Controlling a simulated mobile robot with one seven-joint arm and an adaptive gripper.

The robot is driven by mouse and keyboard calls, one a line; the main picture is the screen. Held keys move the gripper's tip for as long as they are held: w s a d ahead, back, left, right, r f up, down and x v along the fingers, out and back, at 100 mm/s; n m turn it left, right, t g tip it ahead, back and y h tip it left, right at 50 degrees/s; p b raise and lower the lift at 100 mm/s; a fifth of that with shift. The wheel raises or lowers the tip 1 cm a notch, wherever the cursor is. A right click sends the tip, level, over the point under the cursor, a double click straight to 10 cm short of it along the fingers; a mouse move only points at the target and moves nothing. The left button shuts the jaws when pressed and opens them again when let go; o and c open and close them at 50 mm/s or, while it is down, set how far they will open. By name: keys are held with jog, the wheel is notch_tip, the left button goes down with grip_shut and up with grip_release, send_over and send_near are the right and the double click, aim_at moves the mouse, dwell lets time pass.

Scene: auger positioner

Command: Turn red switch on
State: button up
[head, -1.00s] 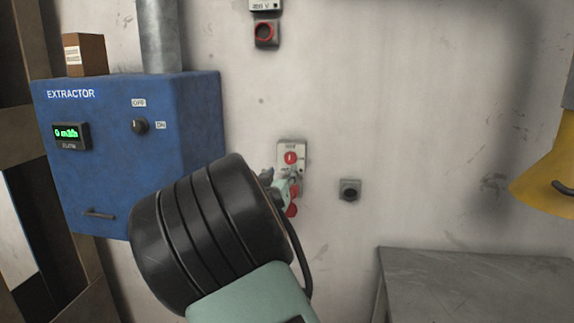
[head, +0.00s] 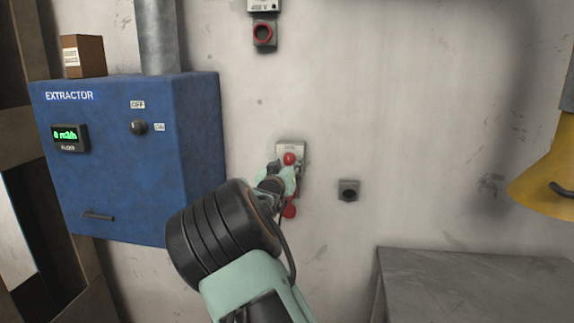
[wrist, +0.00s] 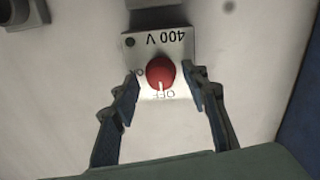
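The red switch (wrist: 161,74) is a round red knob on a pale plate (wrist: 175,45) marked "400 V", with "OFF" beside the knob. In the wrist view the plate appears upside down, and the knob's white mark points toward "OFF". In the head view the red switch (head: 289,159) is on the wall, its plate partly hidden by my gripper. My gripper (wrist: 166,88) is open, with one finger on each side of the knob. I see gaps between the fingers and the knob.
A blue extractor box (head: 125,185) with a dark knob is on the left wall. A small grey socket (head: 348,190) is right of the switch, and a red-ringed socket (head: 264,34) is above. A grey table (head: 470,275) stands at lower right.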

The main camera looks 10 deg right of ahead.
grip_shut()
jog(key=m+b, duration=0.3)
jog(key=m, duration=0.1)
jog(key=shift+f+m, duration=0.15)
jog(key=shift+m, duration=0.15)
jog(key=m+b, duration=0.3)
jog(key=m, duration=0.1)
jog(key=shift+m, duration=0.3)
jog(key=m+b, duration=0.3)
jog(key=m, duration=0.1)
jog(key=shift+r+m+y+b, duration=0.2)
jog(key=shift+m+y+b, duration=0.2)
jog(key=shift+m+b, duration=1.3)
jog(key=shift+a+m+p, duration=0.1)
jog(key=shift+m+p, duration=0.4)
jog(key=shift+m, duration=0.1)
